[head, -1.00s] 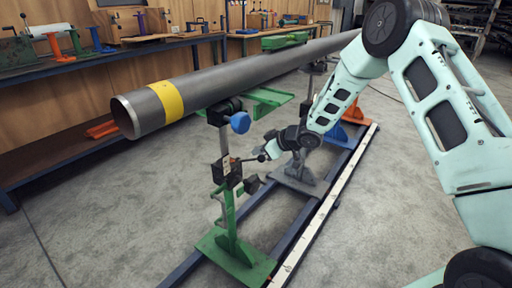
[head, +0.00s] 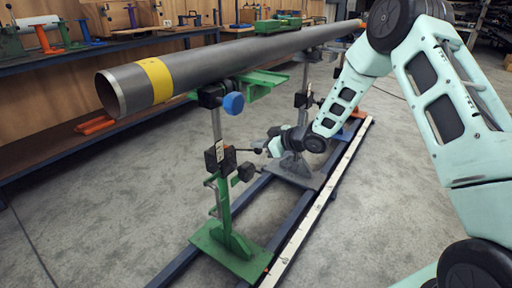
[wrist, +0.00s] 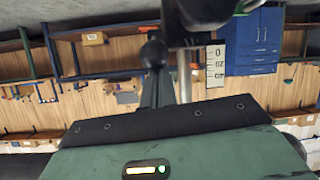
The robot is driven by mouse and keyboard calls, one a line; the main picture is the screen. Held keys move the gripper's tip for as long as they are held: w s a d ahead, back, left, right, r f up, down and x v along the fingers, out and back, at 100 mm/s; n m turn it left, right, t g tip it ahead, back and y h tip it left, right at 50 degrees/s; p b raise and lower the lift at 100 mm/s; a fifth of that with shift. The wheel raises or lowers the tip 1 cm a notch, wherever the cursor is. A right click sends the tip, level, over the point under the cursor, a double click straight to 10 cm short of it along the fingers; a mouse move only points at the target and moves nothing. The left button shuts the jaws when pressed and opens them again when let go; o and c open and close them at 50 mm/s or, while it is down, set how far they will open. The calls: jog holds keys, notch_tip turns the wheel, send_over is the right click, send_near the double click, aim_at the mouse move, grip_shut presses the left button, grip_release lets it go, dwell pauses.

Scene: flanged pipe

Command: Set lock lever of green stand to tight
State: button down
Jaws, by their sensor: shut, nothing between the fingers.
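The green stand (head: 226,222) stands upright on the floor rails and holds up the near part of the pipe. Its post carries a black clamp block (head: 220,157) with a thin lever (head: 243,150) pointing right toward my gripper. A black knob (head: 247,172) sits just below, right of the block. My gripper (head: 268,148) is shut and empty, close to the lever's outer end; whether they touch I cannot tell. In the wrist view, a black ball end (wrist: 153,52) shows in front of my gripper, with part of the dark clamp (wrist: 208,10) above.
A long grey pipe (head: 215,62) with a yellow band lies overhead across the stands. A blue knob (head: 233,103) is high on the green stand. A grey stand (head: 297,168) is behind my gripper. A workbench (head: 60,58) lines the wall. Floor at front left is clear.

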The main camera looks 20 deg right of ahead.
notch_tip(320, 180, down, 12)
jog(key=t+y+b, duration=0.5)
jog(key=t+b, duration=0.1)
jog(key=b, duration=1.1)
jog(key=shift+s+d+f+t+b, duration=0.15)
jog(key=shift+s+d+t+b, duration=0.15)
jog(key=shift+s+b, duration=0.1)
jog(key=shift+f, duration=0.2)
jog(key=shift+a+r, duration=0.1)
